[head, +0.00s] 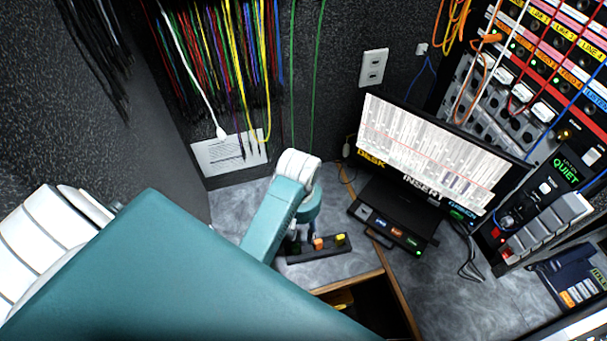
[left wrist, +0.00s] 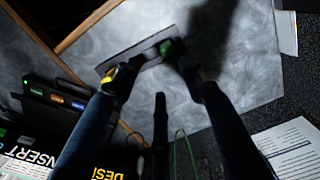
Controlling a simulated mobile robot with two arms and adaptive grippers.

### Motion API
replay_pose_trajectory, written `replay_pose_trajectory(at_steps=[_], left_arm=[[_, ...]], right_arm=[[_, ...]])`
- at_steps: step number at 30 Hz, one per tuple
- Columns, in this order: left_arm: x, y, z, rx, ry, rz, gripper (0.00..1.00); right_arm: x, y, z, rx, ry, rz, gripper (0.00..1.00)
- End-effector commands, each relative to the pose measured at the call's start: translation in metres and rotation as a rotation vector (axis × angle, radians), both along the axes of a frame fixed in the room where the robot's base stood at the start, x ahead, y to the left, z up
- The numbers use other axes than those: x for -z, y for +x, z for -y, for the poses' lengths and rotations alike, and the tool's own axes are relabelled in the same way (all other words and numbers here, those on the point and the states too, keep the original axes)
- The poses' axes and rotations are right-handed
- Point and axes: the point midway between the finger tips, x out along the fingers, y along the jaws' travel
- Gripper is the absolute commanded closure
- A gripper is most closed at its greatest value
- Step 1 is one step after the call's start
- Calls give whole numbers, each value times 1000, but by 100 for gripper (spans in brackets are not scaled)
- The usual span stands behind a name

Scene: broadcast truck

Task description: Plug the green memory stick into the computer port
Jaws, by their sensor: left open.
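A dark holder (head: 325,251) lies on the grey desk with an orange stick (head: 318,243) and a yellow stick (head: 340,239) in it. The green memory stick (left wrist: 172,46) shows at one end of the holder in the left wrist view, close to one fingertip; the yellow stick (left wrist: 107,77) is beside the other. My left gripper (left wrist: 154,77) is open and empty above the holder, its fingers spread apart. In the head view, my arm partly hides the green end. The black computer front (head: 390,228) with coloured port labels sits below the monitor. My right gripper is out of view.
The monitor (head: 435,150) stands behind the computer front. An open recess (head: 350,302) with wooden edges lies in front of the holder. Cables hang along the back wall, and a keypad (head: 570,275) is at the right. Bare desk lies left of the holder.

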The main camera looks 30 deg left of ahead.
Motion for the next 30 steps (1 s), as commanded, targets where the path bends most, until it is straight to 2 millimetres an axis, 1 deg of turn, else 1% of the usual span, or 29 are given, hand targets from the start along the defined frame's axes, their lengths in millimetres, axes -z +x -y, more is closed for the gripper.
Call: replay_pose_trajectory(at_steps=[1,4,6,9,12,14,17,22,25,30], left_arm=[[8,-3,0,-5,-2,-11,58],[25,-3,0,-4,-1,-8,58],[35,-2,0,-2,-1,-6,58],[44,-2,0,-1,-1,-3,58],[50,-2,-2,-1,-1,-3,58],[55,-3,-4,-1,0,-6,58],[69,-4,-10,0,1,-7,58],[92,-3,-11,0,0,-4,58],[99,-3,-11,0,-1,-2,58],[100,-3,-11,1,-1,-1,58]], right_arm=[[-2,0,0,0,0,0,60],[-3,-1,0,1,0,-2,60],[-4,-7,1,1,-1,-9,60],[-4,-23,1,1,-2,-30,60],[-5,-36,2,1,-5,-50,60],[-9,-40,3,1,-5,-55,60],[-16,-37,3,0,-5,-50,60],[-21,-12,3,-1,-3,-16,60],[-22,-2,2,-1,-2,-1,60],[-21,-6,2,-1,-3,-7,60]])
